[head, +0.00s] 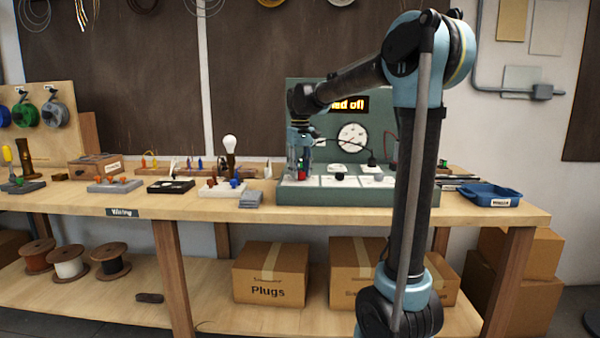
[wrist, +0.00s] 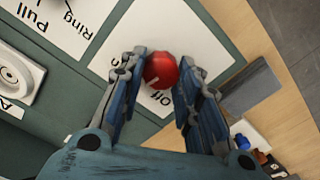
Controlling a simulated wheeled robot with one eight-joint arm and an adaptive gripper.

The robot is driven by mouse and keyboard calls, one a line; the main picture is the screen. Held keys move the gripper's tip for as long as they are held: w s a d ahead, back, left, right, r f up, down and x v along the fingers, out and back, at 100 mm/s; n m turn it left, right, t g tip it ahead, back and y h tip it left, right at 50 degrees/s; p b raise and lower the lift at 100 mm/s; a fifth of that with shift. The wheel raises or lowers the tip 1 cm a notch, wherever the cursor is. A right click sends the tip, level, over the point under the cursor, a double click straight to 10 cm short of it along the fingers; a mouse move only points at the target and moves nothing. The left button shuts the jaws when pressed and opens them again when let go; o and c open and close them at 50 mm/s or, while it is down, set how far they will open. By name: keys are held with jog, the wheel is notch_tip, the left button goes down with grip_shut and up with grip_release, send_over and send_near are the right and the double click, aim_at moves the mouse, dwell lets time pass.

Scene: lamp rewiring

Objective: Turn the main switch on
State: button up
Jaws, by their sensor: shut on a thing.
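The main switch's red knob (wrist: 161,70) sits on a white plate (wrist: 120,52) with the partly hidden word "off" beside it. In the wrist view my gripper (wrist: 160,82) has its two blue fingers on either side of the knob, shut on it. A pale mark on the knob points toward the lower left, near "off". In the head view my gripper (head: 300,160) reaches down at the left end of the green test panel (head: 345,192). A lit sign (head: 350,104) on the panel's upright back is partly hidden by my arm and reads "...ed off".
A round dial (head: 352,137) is on the panel's upright back. A lamp with a white bulb (head: 230,143) and a grey block (head: 251,199) stand close to the left of the panel. A blue tray (head: 489,194) is at the bench's right end.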

jog(key=m, duration=0.3)
jog(key=shift+w+d+m, duration=0.1)
jog(key=shift+w+m, duration=0.05)
jog(key=shift+m, duration=1.85)
jog(key=o, duration=1.1)
jog(key=shift+c, duration=0.2)
notch_tip(320, 180, up, 12)
jog(key=shift+f, duration=0.1)
